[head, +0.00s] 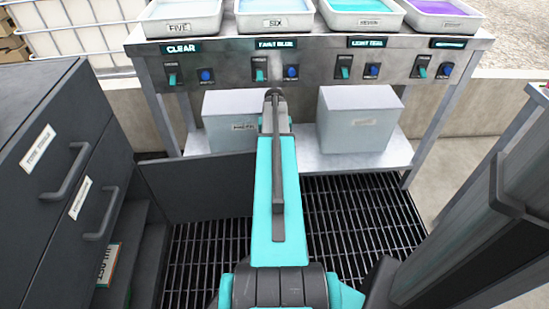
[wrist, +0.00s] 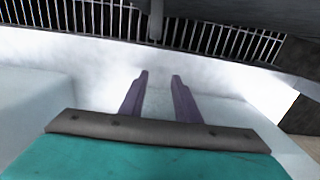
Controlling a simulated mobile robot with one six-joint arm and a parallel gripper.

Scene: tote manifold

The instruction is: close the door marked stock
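A dark grey door panel (head: 197,187) stands open, swung out to the right from the lower part of a dark cabinet (head: 60,110) at the left in the head view. No marking reads on the face I see. The compartment behind it is open, with a box with an orange edge (head: 108,265) inside. My arm reaches forward, right of the panel; its far end is over the lower shelf and hides my gripper in the head view. In the wrist view my gripper (wrist: 159,76) has its two fingers apart with nothing between them.
Two pale boxes (head: 232,118) (head: 360,118) stand on the bench's lower shelf (head: 310,163). Trays of coloured liquid and switches are above. Two drawers with bar handles (head: 68,172) (head: 102,214) sit on the cabinet. Dark floor grating (head: 365,220) lies below.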

